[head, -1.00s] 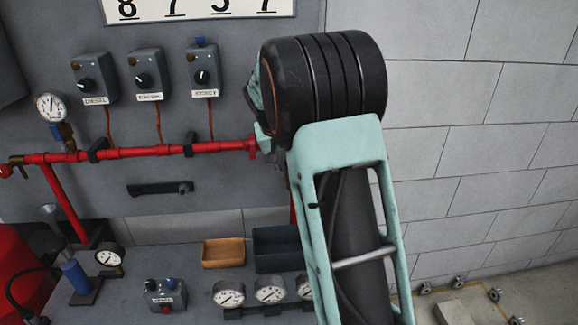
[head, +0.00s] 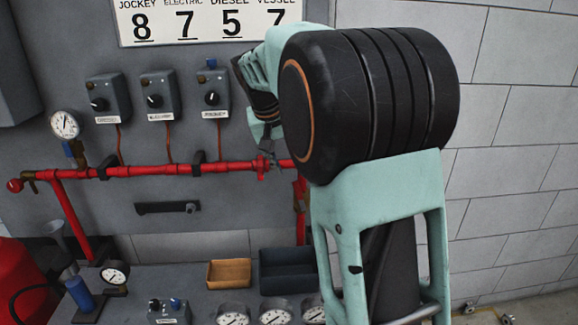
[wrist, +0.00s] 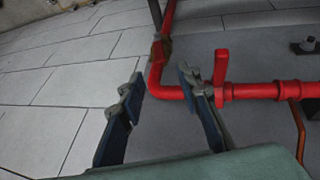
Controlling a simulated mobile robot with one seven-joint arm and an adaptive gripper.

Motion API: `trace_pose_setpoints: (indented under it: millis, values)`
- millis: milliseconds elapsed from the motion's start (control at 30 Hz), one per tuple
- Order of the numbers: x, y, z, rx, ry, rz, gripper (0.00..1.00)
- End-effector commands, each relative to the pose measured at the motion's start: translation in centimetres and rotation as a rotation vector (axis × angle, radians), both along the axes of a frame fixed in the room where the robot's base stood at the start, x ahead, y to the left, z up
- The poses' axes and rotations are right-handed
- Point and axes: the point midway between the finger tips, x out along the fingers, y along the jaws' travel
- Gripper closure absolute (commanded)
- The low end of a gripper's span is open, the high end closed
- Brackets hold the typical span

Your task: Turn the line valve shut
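The line valve's red lever (wrist: 220,66) sticks out from the red pipe (wrist: 262,90) in the wrist view, just right of my gripper's right finger. My gripper (wrist: 160,76) is open and empty, with the pipe's elbow behind the gap between its fingers. The right finger overlaps the pipe in the picture; I cannot tell whether it touches. In the head view, my gripper (head: 267,150) is by the right end of the red pipe (head: 150,170), close to a red fitting (head: 261,169) that seems to be the valve. My arm hides part of that area.
Three grey switch boxes (head: 160,96) hang above the pipe. A black handle bar (head: 167,207) is on the panel below it. The bench holds an orange tray (head: 229,273), a dark tray (head: 287,271) and several gauges (head: 233,315). Bare block wall (head: 515,150) lies to the right.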

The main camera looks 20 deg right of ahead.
Motion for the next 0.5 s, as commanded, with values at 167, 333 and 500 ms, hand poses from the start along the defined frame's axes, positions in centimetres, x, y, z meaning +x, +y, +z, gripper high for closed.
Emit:
trace_pose_setpoints:
  millis: [167,333,500]
  values:
    - [0.0,0.0,0.0,0.0,-0.001,-0.001,0.73]
    - [0.6,-1.9,-1.2,0.008,-0.056,-0.046,0.92]
    - [1.8,-6.6,-3.7,0.049,-0.232,-0.162,1.0]
